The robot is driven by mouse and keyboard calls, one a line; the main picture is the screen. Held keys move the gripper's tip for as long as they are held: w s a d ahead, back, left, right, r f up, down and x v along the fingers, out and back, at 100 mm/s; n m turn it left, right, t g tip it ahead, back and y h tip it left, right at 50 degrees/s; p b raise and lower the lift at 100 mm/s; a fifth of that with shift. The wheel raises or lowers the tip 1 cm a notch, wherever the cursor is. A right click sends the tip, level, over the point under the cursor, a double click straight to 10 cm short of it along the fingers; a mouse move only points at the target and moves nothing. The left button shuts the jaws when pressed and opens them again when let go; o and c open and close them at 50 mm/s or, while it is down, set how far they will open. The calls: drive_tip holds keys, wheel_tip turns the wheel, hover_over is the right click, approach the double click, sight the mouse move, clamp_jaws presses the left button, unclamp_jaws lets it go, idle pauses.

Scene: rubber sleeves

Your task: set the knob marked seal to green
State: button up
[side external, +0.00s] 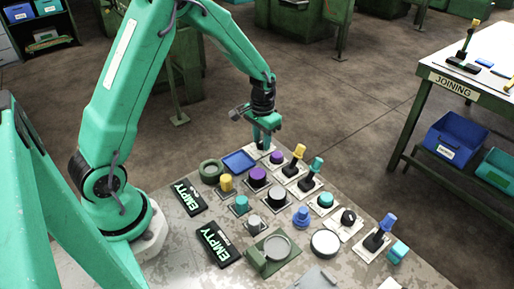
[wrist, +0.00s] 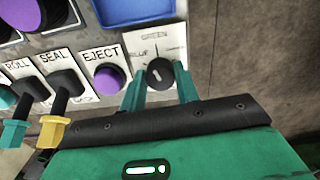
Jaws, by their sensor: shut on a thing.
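My gripper (wrist: 160,72) is shut on a round black knob (wrist: 157,76), with one teal finger on each side of it. The knob has a short white mark, tilted slightly toward the upper left. Its pale plate (wrist: 138,42) reads GREEN at the top and what looks like BLUE at the left; the word at the right is too small to read. The plate's lower part is hidden, so I cannot see a name for this knob. The label SEAL (wrist: 52,60) shows beside a yellow-handled lever (wrist: 55,128). In the side view, my gripper (side external: 267,143) points down at the panel's far edge.
A purple button (wrist: 108,77) marked EJECT sits left of the knob. A blue tray (side external: 238,161) lies close by. Yellow (side external: 297,158) and teal (side external: 313,170) levers stand up near my gripper. Another black knob (side external: 348,216) is nearer the front. Floor lies beyond the panel edge.

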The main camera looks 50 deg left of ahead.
sight(262, 141)
drive_tip(key=shift+m, duration=1.6)
drive_tip(key=o, duration=1)
drive_tip(key=shift+r, duration=3.95)
